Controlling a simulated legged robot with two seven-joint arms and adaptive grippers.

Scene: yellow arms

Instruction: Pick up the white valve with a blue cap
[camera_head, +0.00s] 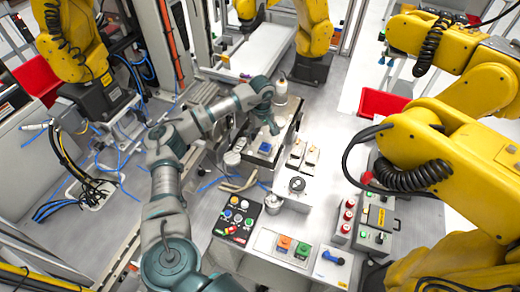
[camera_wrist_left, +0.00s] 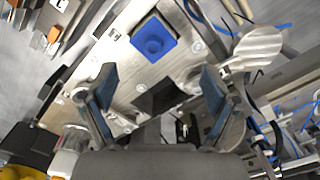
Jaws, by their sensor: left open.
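My left gripper (camera_head: 270,126) reaches over the metal fixture at the middle of the bench in the head view. In the left wrist view its two blue-padded fingers (camera_wrist_left: 160,95) are apart with nothing held between them. A square blue piece with a round knob (camera_wrist_left: 153,40) sits on the metal plate beyond the fingers; it also shows in the head view (camera_head: 265,147). A white bottle-shaped part (camera_head: 281,90) stands behind the gripper, with no blue cap visible. I cannot tell for certain which part is the white valve. My right gripper is out of view.
A black button box (camera_head: 238,217) and a panel with orange and green buttons (camera_head: 283,244) are nearer. A white plate with a blue handle (camera_head: 333,257) is at the front right. Large yellow robot arms (camera_head: 465,145) crowd the right. Blue cables (camera_head: 62,207) lie at left.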

